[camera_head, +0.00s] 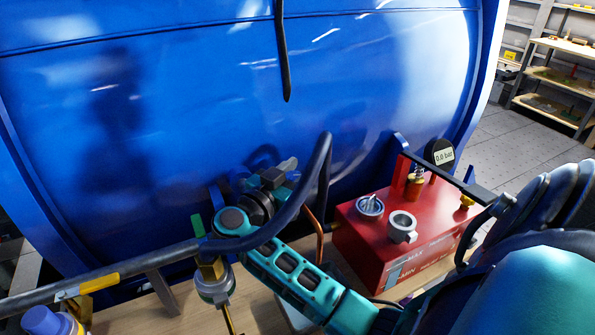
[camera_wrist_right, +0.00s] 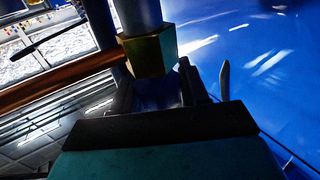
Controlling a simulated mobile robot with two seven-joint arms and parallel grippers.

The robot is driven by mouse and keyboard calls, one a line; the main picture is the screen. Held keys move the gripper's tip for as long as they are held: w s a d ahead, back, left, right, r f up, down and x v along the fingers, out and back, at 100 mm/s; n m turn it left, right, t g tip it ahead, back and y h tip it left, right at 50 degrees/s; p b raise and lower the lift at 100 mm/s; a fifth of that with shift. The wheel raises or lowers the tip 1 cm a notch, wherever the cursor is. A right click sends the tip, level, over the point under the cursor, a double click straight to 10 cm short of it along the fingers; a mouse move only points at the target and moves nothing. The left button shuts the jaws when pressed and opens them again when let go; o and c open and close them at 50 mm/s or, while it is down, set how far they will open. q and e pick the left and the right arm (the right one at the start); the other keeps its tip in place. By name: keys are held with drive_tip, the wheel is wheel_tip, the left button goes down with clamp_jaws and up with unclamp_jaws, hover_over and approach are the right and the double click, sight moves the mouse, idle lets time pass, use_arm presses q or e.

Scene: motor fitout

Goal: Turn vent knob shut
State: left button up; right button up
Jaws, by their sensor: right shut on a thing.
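My right gripper (camera_head: 270,180) reaches in from the lower right, its teal arm stretched to the front of the blue tank (camera_head: 220,90). Its dark fingers are shut on what looks like the vent knob, a small grey winged piece (camera_head: 286,165) just beyond the fingertips. Most of the held part is hidden by the fingers and a black hose. My left gripper is out of view.
A black hose (camera_head: 120,270) crosses in front from the left. A brass valve with a green handle (camera_head: 198,225) is close left. A copper pipe (camera_wrist_right: 60,82) runs nearby.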

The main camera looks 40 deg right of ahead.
idle(0.3)
drive_tip(key=o, duration=1)
drive_tip(key=shift+c, duration=0.2)
